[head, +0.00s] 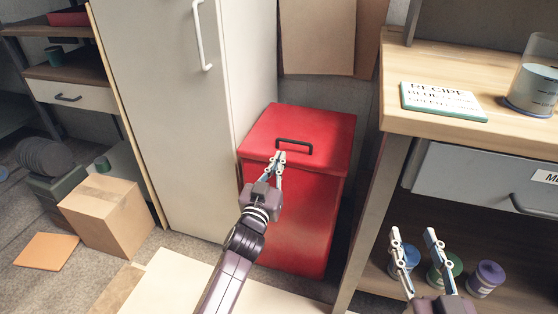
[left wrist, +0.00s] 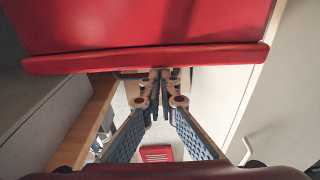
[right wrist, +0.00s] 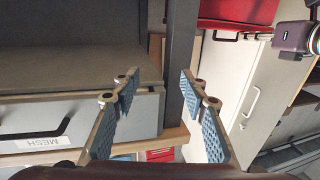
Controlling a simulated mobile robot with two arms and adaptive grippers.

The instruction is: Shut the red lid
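The red lid (head: 300,125) lies down over the top of the red bin (head: 306,225); I cannot tell whether a thin gap is left under it. Its dark handle (head: 294,146) is near the front edge. My left gripper (head: 278,155) has its fingers together at the lid's front, beside the handle's left end. I see no handle between the fingers. In the left wrist view, the gripper (left wrist: 163,76) points past a red lip (left wrist: 145,59) of the bin. My right gripper (head: 412,235) is open and empty by the workbench; it also shows in the right wrist view (right wrist: 159,82).
A tall pale cabinet (head: 165,110) stands close to the bin's left. A wooden workbench (head: 450,55) with a drawer (head: 475,178) stands to the right. Coloured cans, including a purple one (head: 486,280), sit on its lower shelf. A cardboard box (head: 108,215) stands at the left.

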